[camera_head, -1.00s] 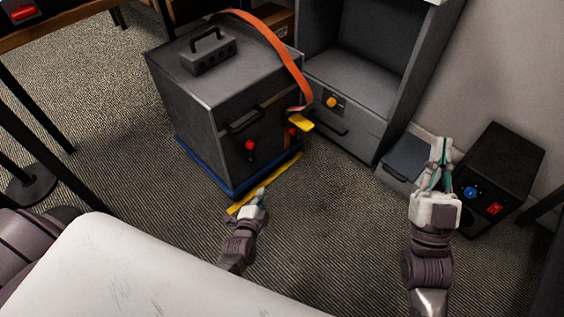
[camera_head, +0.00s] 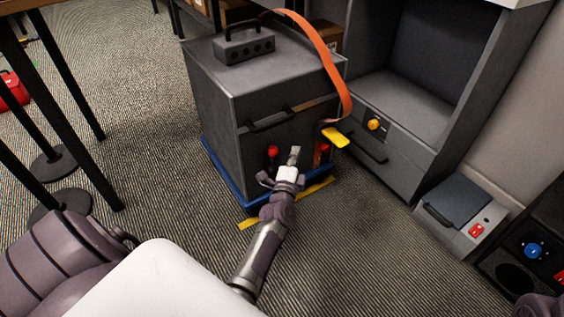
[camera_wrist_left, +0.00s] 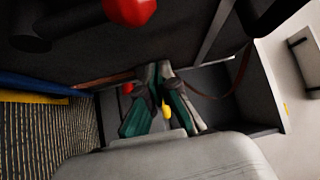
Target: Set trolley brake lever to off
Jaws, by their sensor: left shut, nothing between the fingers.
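The trolley (camera_head: 230,120) is a dark grey cabinet on a blue base (camera_head: 222,171). A red-knobbed lever (camera_head: 272,151) is on its front, left of my gripper. Another red knob (camera_head: 325,147) is at the front's right edge. I cannot tell from labels which is the brake lever. My left gripper (camera_head: 294,154) is shut and empty, in front of the panel between these two knobs. In the left wrist view, a large red knob on a dark rod (camera_wrist_left: 130,8) is near, above and left of the shut fingertips (camera_wrist_left: 165,70); a small red knob (camera_wrist_left: 128,88) is beyond. Contact is not visible.
An orange strap (camera_head: 325,55) hangs over the trolley's right side to a yellow piece (camera_head: 336,137). A grey cabinet (camera_head: 400,150) stands to the right. A yellow floor strip (camera_head: 318,188) runs along the trolley's front. Carpet in front is clear.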

